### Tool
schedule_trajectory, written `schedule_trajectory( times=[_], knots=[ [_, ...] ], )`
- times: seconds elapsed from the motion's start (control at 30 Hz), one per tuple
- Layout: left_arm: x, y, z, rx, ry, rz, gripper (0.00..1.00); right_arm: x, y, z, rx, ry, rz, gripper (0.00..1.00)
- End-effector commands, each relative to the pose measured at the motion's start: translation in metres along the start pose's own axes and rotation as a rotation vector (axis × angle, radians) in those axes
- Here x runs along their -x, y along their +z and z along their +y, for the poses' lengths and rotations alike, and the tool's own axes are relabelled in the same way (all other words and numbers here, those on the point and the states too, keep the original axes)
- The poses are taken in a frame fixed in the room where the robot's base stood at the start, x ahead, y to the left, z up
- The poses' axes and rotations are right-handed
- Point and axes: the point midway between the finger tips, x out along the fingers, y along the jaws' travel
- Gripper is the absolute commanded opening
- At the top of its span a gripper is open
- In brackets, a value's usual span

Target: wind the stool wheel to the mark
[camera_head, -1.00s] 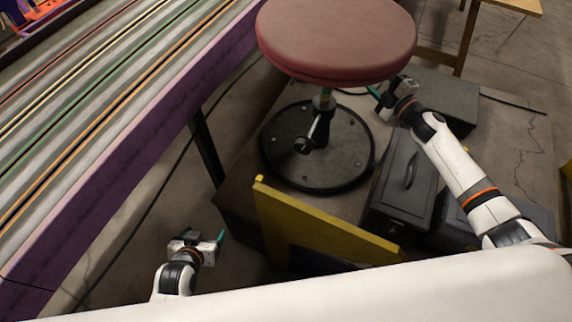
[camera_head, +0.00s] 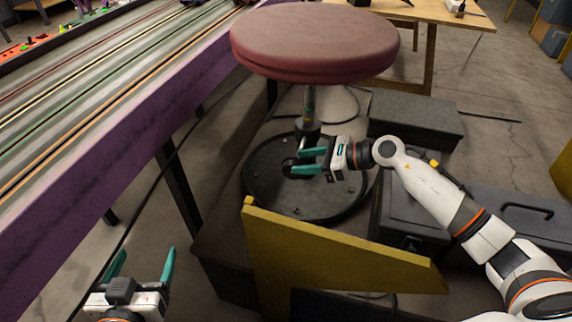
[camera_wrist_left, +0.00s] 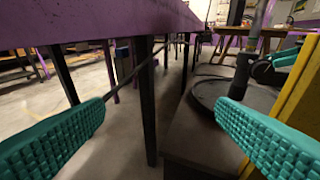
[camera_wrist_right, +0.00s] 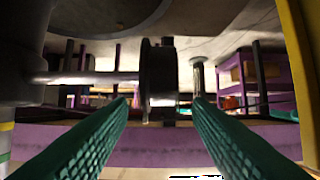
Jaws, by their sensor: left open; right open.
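The stool has a round red seat (camera_head: 315,42), a metal post (camera_head: 309,105) and a dark round base (camera_head: 262,190). A small dark wheel (camera_head: 288,168) sits low on the post; in the right wrist view the wheel (camera_wrist_right: 158,72) is edge-on at the end of a horizontal shaft, with a peg-like handle (camera_wrist_right: 198,76) beside it. My right gripper (camera_head: 307,161) is open, its fingertips close to the wheel, which appears between them; contact cannot be told. My left gripper (camera_head: 141,263) is open and empty, low at left. A coloured band shows on the post; no mark is clearly readable.
A yellow board (camera_head: 330,255) stands in front of the stool base. Dark toolboxes (camera_head: 405,215) and a grey box (camera_head: 415,120) are at right. The purple-sided slot track (camera_head: 130,140) runs along the left. A wooden table (camera_head: 430,35) is behind.

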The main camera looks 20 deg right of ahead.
Motion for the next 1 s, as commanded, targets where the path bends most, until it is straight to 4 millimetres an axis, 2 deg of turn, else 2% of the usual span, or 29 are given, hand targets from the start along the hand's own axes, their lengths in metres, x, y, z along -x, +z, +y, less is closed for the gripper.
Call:
schedule_trajectory(
  times=[0.1, 0.3, 0.7, 0.9, 1.0],
  knots=[
    [-0.002, 0.009, -0.002, 0.001, -0.004, -0.066, 0.79, -0.025, 0.0, 0.0, -0.001, -0.001, 0.004, 0.45],
    [-0.003, 0.023, -0.004, 0.002, -0.01, -0.153, 0.79, -0.049, 0.0, 0.0, -0.002, 0.0, 0.002, 0.45],
    [-0.002, 0.028, -0.005, 0.003, -0.011, -0.18, 0.79, -0.055, 0.0, 0.0, -0.002, 0.001, 0.001, 0.45],
    [-0.002, 0.028, -0.005, 0.003, -0.011, -0.18, 0.79, -0.055, 0.0, 0.0, -0.003, 0.001, 0.001, 0.13],
    [-0.002, 0.028, -0.005, 0.003, -0.011, -0.179, 0.79, -0.055, 0.0, 0.0, -0.003, 0.001, 0.001, 0.01]
  ],
)
